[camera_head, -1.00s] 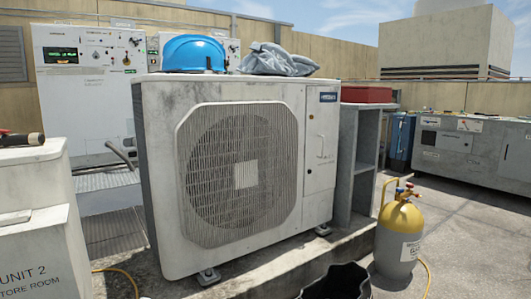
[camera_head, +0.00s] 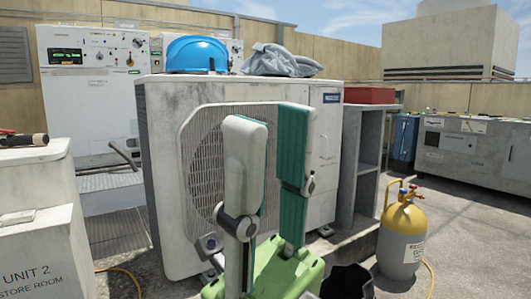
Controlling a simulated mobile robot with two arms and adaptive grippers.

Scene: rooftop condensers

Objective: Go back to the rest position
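My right gripper (camera_head: 269,122) stands upright in the lower middle of the head view, in front of the condenser unit (camera_head: 158,170). Its two long fingers, white and green, point up with a clear gap between them. Nothing is held between them. Its bright green body is at the bottom edge of the picture. The fingers cover part of the condenser's fan grille; I cannot tell how far they are from it. My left gripper is not in view.
A blue hard hat (camera_head: 196,53) and a grey cloth (camera_head: 280,62) lie on the condenser. A yellow-topped gas cylinder (camera_head: 402,235) and a black container (camera_head: 347,282) stand at the lower right. A white cabinet (camera_head: 40,240) is at the left. Open floor lies at the right.

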